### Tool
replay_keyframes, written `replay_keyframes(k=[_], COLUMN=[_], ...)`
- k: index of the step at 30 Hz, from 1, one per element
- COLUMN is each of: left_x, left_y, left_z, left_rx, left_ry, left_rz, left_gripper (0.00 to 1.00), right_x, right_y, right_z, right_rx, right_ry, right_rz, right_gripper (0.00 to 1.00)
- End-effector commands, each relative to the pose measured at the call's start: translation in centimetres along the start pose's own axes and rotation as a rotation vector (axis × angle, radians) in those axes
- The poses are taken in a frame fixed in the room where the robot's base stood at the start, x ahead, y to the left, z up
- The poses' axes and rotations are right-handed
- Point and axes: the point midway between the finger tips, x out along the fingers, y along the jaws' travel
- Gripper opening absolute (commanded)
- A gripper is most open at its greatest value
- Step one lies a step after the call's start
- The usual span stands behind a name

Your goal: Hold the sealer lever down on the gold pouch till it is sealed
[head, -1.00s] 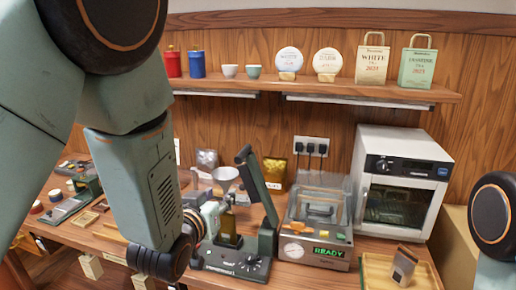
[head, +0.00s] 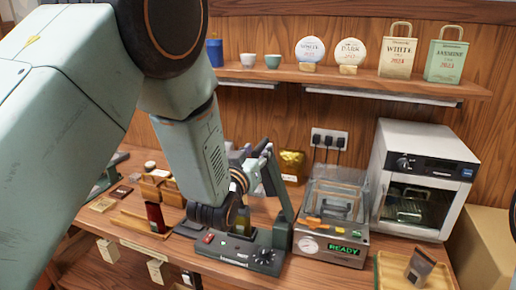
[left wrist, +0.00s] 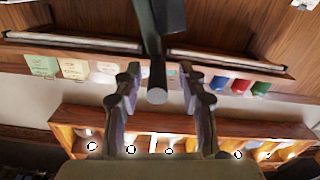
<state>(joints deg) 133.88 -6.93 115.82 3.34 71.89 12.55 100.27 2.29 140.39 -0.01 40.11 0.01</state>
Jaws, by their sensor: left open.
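The sealer (head: 240,252) is a dark green and black device on the bench, with a red button and a knob on its front. Its lever (head: 283,195) stands raised from the right end. An olive-gold pouch (head: 243,222) seems to stand upright at the sealer, partly hidden by my left arm. My left gripper (head: 262,168) is open close to the raised lever. In the left wrist view, a dark bar with a round end, likely the lever (left wrist: 157,95), shows between the open fingers (left wrist: 160,100); contact cannot be told. My right gripper is out of view.
A clear-lidded machine (head: 330,245) reading READY stands right of the sealer, with a white oven (head: 415,190) beyond. Another gold pouch (head: 291,165) stands behind. A shelf (head: 350,82) with bags and tea cakes runs above. Small boxes lie left of the sealer.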

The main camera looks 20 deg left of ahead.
Motion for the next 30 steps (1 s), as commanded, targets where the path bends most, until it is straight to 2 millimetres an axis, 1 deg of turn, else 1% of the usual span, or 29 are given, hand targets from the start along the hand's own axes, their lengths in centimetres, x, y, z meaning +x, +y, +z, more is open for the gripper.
replay_keyframes(k=[4,12,26,30], left_x=[0.74,0.93,0.9,0.88], left_y=[0.04,0.06,0.07,0.08], left_z=[-0.03,0.02,0.01,0.01], left_rx=[0.001,0.001,0.001,0.001], left_ry=[0.001,0.0,0.0,0.0], left_rz=[0.001,0.002,0.002,0.003], left_gripper=[0.41,0.4,0.01,0.0], right_x=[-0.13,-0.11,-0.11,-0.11], right_y=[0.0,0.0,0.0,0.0], right_z=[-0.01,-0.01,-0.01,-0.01], right_rx=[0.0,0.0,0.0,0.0], right_ry=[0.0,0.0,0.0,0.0], right_rz=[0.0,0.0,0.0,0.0], right_gripper=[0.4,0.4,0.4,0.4])
